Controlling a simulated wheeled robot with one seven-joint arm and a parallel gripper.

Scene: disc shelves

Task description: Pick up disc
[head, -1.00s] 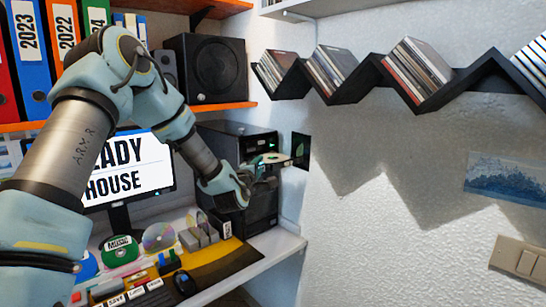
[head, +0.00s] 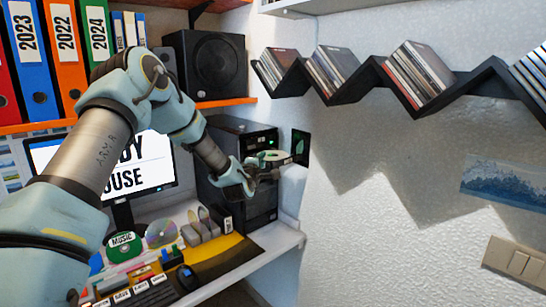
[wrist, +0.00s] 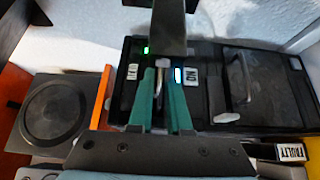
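A pale disc-like piece (head: 275,157) with a dark centre sticks out at the front of the black computer tower (head: 228,165). My gripper (head: 268,174) is just below and close to it; contact is unclear. In the wrist view, the two teal fingers of my gripper (wrist: 163,88) stand apart with a gap between them. A silvery curved piece (wrist: 162,75) shows in that gap, in front of the tower (wrist: 268,85); I cannot tell whether it is the disc. A green disc marked MUSIC (head: 124,247) and a silver disc (head: 161,234) stand on the desk.
A black speaker (head: 211,65) sits on the orange shelf above the tower. The monitor (head: 150,170) is behind my arm. A small dark panel with a green mark (head: 300,147) is close right of the disc piece. A zigzag shelf (head: 345,92) hangs on the right wall.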

